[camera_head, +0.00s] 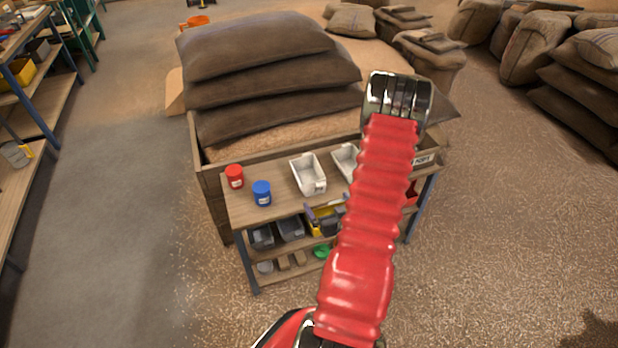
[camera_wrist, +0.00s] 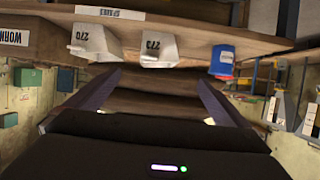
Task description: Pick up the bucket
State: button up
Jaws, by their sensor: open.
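Two pale grey-white buckets rest on the wooden top of a small bench. One bucket (camera_head: 307,175) is in plain view; the other (camera_head: 345,160) is partly hidden behind my red arm. In the wrist view they show near the top, one marked 270 (camera_wrist: 95,42) and one marked 273 (camera_wrist: 159,50). My gripper (camera_wrist: 158,92) is open in the wrist view, with its dark fingers well apart and nothing held between them. Both buckets lie beyond the fingers, not touching them. In the head view the fingers are not seen; the metal wrist shows above the bench.
A red jar (camera_head: 235,176) and a blue jar (camera_head: 262,193) stand left of the buckets on the bench top (camera_head: 283,205). Bins and small parts fill the shelves below. Large brown sacks (camera_head: 265,85) are stacked behind. The floor at left is clear.

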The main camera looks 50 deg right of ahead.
jog(key=shift+w, duration=0.1)
send_near(313, 183)
jog(key=shift+x, duration=1.2)
jog(key=shift+f, duration=0.15)
jog(key=shift+x, duration=2.6)
jog(key=shift+c, duration=0.5)
jog(key=c, duration=0.8)
